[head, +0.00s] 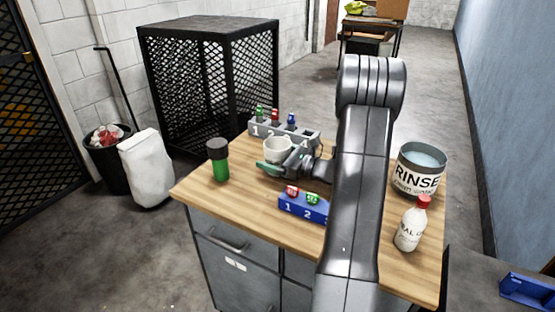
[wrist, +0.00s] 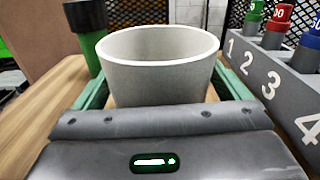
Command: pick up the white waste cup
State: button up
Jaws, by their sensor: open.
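The white waste cup (head: 278,149) stands upright on the wooden cabinet top, in front of a grey numbered rack. In the wrist view the cup (wrist: 158,75) fills the middle, its rim up and its mouth open. My gripper (head: 279,160) is open, low over the top. Its green fingers (wrist: 160,88) lie on either side of the cup, with the cup between them. I cannot tell whether either finger touches the cup. The lower front of the cup is hidden behind the gripper's body in the wrist view.
The grey rack (head: 284,134) with coloured-capped pieces is close behind the cup. A green bottle with a dark cap (head: 219,160) stands left. A blue rack (head: 303,207) sits in front. A rinse bucket (head: 417,172) and a white red-capped bottle (head: 411,229) stand right.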

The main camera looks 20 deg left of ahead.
jog(key=c, duration=1.2)
jog(key=shift+r, duration=0.1)
